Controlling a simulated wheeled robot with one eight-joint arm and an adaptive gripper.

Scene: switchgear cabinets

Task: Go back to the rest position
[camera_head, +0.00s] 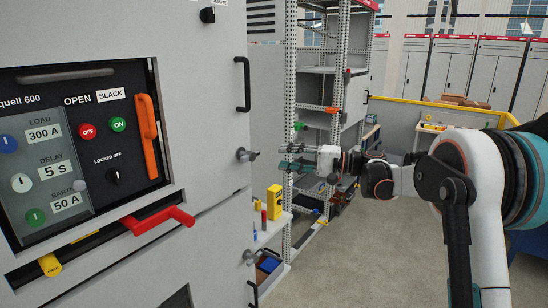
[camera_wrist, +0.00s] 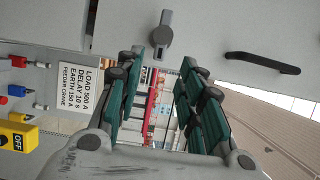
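My gripper (camera_head: 286,157) is at the end of my outstretched arm, in the middle of the head view, in front of the open metal frame (camera_head: 292,90). In the wrist view my gripper (camera_wrist: 162,64) shows two green-padded fingers standing apart. Nothing is held between them. Through the gap I see a red-and-white strip and part of the background. My arm comes in from the right side of the head view.
A grey cabinet (camera_head: 215,120) with an orange handle (camera_head: 147,135) and red lever (camera_head: 158,219) stands at left. A black handle (camera_wrist: 262,63) and grey latch (camera_wrist: 162,36) show in the wrist view. A yellow box (camera_head: 274,201) sits on a shelf. Floor (camera_head: 365,250) is clear.

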